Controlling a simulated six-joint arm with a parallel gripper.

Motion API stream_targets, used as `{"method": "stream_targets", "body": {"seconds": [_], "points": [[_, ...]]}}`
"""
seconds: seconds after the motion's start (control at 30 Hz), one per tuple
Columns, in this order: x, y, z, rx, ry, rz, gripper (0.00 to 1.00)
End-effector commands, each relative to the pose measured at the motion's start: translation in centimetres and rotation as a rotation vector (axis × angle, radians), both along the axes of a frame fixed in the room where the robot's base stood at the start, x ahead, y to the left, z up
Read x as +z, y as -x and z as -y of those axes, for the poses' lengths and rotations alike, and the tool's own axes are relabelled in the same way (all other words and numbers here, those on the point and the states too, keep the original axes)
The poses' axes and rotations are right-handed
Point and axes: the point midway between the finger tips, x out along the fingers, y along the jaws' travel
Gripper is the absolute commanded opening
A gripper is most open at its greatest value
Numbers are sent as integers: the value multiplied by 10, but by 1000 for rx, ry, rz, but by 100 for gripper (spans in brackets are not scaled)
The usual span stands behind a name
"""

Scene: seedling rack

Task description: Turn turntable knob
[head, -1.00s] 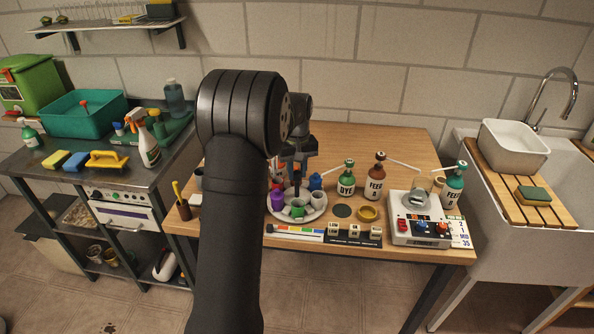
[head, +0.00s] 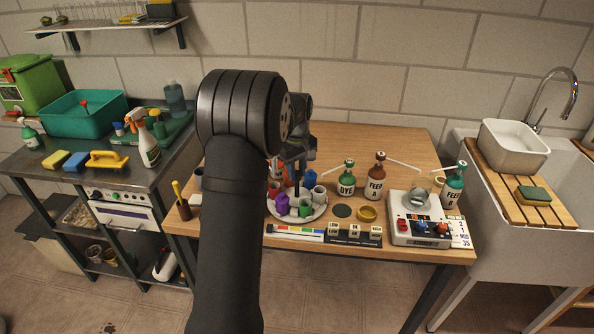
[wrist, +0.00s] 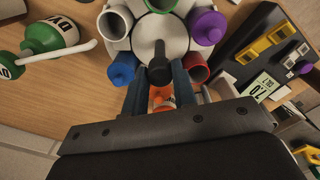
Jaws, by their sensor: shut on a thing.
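The turntable (head: 318,213) is a round pale disc on the wooden table. It bears a ring of coloured cups, including a purple cup (head: 282,202), a green cup (head: 305,209) and a grey-white cup (head: 318,193). In the wrist view the black knob (wrist: 159,70) stands up at the disc's middle, with a blue cup (wrist: 122,69) and a red cup (wrist: 196,67) on either side. My gripper (wrist: 160,82) points down over the disc, its bluish fingers shut on the knob. My arm hides part of the disc's left and back in the head view.
A white scale (head: 418,231) is farther right. The table's back right is clear.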

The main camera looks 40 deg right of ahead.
Motion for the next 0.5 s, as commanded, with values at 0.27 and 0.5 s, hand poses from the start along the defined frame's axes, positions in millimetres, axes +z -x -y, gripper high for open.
{"method": "stream_targets", "body": {"seconds": [0.27,0.5], "points": [[1,0,0,-1,2,1,47],[1,0,0,-1,1,1,47]]}}
